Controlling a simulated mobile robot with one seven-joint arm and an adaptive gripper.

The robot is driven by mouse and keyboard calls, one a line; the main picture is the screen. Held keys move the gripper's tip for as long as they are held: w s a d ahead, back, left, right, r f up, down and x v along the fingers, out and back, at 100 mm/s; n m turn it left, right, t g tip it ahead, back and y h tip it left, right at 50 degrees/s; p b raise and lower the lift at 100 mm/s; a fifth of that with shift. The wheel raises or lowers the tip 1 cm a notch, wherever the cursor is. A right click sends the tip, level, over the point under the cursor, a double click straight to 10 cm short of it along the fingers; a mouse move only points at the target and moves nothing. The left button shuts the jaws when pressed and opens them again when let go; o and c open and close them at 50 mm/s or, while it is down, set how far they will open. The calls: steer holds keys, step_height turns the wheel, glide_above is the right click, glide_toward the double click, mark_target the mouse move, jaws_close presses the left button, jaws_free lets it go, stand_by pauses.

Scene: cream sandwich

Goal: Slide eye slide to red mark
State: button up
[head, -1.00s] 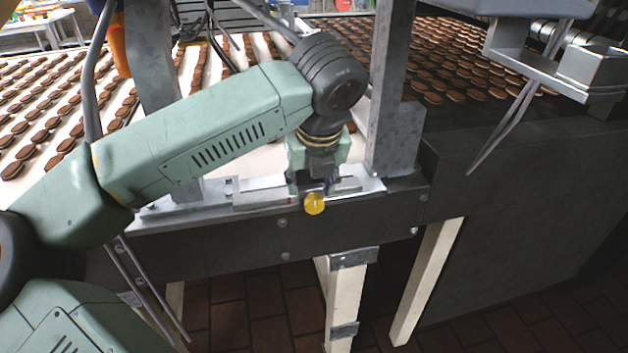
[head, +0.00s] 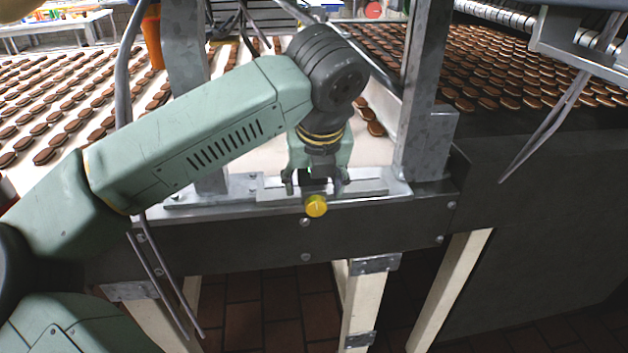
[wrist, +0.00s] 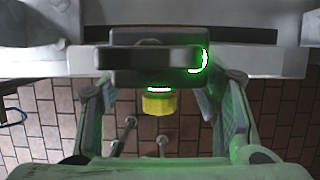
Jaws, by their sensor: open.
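The eye slide (wrist: 155,62) is a dark block on a pale metal rail, with a round yellow knob at its front. The knob (head: 316,206) shows in the head view just below my gripper (head: 316,184), and also in the wrist view (wrist: 157,104). My gripper is open; its fingers (wrist: 162,103) stand apart, left and right of the knob, with clear gaps to it. A small green glow lights the slide's right end. In the head view my gripper hides most of the block. I cannot make out the red mark in either current view.
The metal rail plate (head: 240,197) runs along a dark machine beam (head: 220,240). Galvanized posts (head: 415,100) rise on both sides of my wrist. Behind lies a pale conveyor (head: 60,115) with rows of brown sandwich biscuits. Thin rods hang at the right.

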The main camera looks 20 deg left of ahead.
steer(key=v, duration=0.7)
steer(key=shift+r, duration=0.3)
steer(key=shift+s+f, duration=0.1)
